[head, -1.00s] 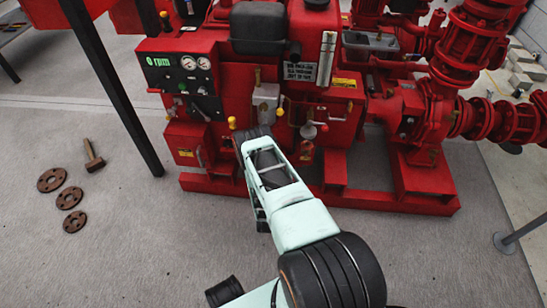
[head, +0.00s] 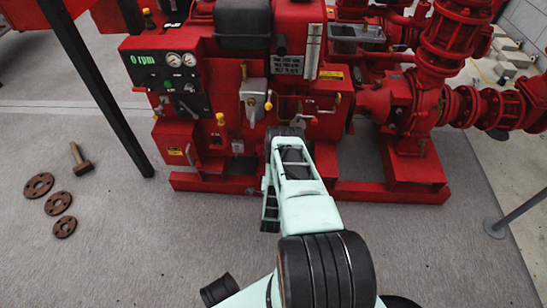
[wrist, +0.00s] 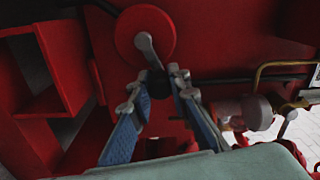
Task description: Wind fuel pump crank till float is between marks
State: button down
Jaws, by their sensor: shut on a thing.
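The fuel pump crank shows in the wrist view as a grey crank arm (wrist: 149,50) on a round red disc (wrist: 145,32), with a dark knob (wrist: 154,83) at its lower end. My gripper (wrist: 158,86) has its two blue-padded fingers either side of that knob, shut on it. The crank arm hangs down, tilted slightly right. In the head view my arm's end hides most of the crank and my fingertips. A tall pale sight gauge (head: 312,48) stands above the crank; its float and marks are too small to tell.
The red pumpset's panel (head: 168,75) reads 0 rpm. A yellow-knobbed lever (head: 220,119) is left of my gripper. A brass-coloured pipe (wrist: 280,68) and pale fitting (wrist: 257,112) lie right. A hammer (head: 80,158) and rusty flanges (head: 59,203) lie on the floor.

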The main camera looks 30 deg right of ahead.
jog(key=shift+d+f+m+b, duration=0.1)
jog(key=shift+f+m+b, duration=0.25)
jog(key=shift+m, duration=0.7)
jog(key=shift+d+f+m+b, duration=0.15)
jog(key=shift+f+m, duration=0.3)
jog(key=shift+m, duration=0.6)
jog(key=shift+a, duration=0.15)
jog(key=c, duration=1.8)
grip_release()
notch_tip(320, 180, up, 10)
jog(key=shift+r, duration=0.1)
